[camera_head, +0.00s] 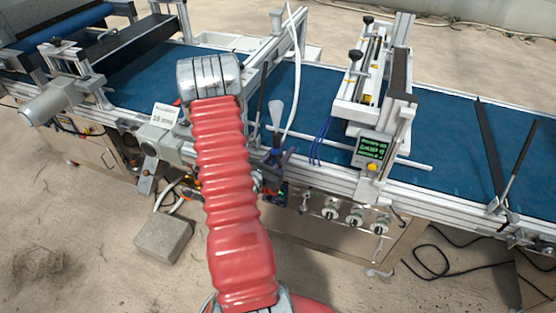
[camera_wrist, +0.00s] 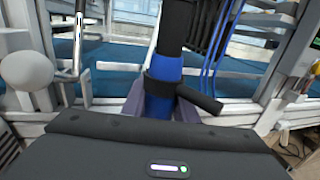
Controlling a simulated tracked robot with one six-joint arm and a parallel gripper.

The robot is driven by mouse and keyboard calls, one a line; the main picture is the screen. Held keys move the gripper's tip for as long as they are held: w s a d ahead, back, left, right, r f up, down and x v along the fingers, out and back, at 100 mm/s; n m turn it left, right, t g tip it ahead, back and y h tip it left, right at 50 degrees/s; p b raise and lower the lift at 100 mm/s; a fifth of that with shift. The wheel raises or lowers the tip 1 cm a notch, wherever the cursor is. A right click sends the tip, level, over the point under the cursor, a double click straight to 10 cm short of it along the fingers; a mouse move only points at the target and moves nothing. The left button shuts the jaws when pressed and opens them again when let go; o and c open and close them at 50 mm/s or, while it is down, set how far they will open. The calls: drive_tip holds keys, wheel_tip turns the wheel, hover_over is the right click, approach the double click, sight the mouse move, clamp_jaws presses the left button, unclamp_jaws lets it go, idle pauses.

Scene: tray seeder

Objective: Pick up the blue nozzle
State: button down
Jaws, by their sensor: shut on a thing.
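The blue nozzle (camera_wrist: 160,105) stands roughly upright in the middle of the wrist view. It has a blue body, a black collar with a short black side stub, and a black upper part that runs out of the top of the picture. My gripper (camera_wrist: 159,112) is shut on its blue lower body, with a greyish-purple finger on each side. The nozzle's lower end is hidden behind my gripper's housing. In the head view, my gripper (camera_head: 275,157) shows small and dark beside the conveyor's front rail.
The blue conveyor belt (camera_head: 450,150) runs behind, with metal rails along its front. A display box (camera_head: 371,150) and thin blue tubes (camera_head: 321,142) stand to the right of my gripper. A white tube (camera_head: 294,75) rises close behind. A grey block (camera_head: 163,238) lies on the ground.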

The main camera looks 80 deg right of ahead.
sight(278, 133)
drive_tip(key=shift+r, duration=5)
wheel_tip(278, 133, up, 9)
